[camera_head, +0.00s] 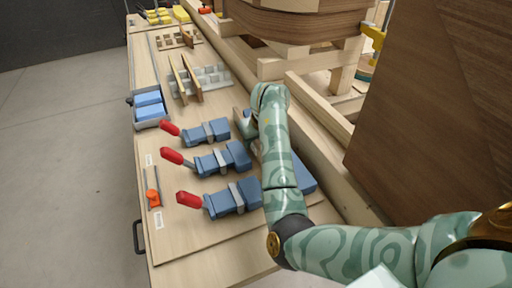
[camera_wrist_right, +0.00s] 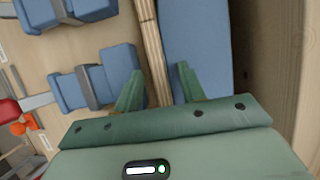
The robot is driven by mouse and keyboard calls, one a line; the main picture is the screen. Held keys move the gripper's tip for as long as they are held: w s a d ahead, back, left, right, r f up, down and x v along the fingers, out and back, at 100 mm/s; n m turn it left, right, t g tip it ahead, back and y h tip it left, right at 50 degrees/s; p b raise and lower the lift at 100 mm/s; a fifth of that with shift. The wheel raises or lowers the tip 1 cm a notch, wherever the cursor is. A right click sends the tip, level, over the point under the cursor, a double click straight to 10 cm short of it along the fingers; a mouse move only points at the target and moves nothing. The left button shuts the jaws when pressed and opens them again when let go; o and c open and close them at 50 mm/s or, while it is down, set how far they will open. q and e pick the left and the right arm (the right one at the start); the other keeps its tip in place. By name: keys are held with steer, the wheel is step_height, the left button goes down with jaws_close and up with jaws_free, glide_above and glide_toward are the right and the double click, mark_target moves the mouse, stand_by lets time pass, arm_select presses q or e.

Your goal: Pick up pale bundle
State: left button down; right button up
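The pale bundle (camera_wrist_right: 152,50) shows in the right wrist view as a narrow strip of thin, light wooden sticks. It runs away from the gripper, with a long blue block on its right and blue clamp-like pieces on its left. My right gripper (camera_wrist_right: 158,82) is open, its two green fingers apart, with the bundle's near part in line between them. I see a gap beside the bundle, and no finger clearly touches it. The bundle's near end is hidden by the gripper. In the head view my right arm covers most of this spot. My left gripper is not in view.
Several blue clamps with red handles, one of them here (camera_head: 224,160), lie left of my arm on the wooden bench (camera_head: 180,235). A blue bin (camera_head: 149,106) and a grey slotted rack (camera_head: 212,78) stand farther back. A large brown panel (camera_head: 432,110) rises on the right.

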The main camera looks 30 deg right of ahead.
steer(key=shift+f, duration=0.15)
jaws_close()
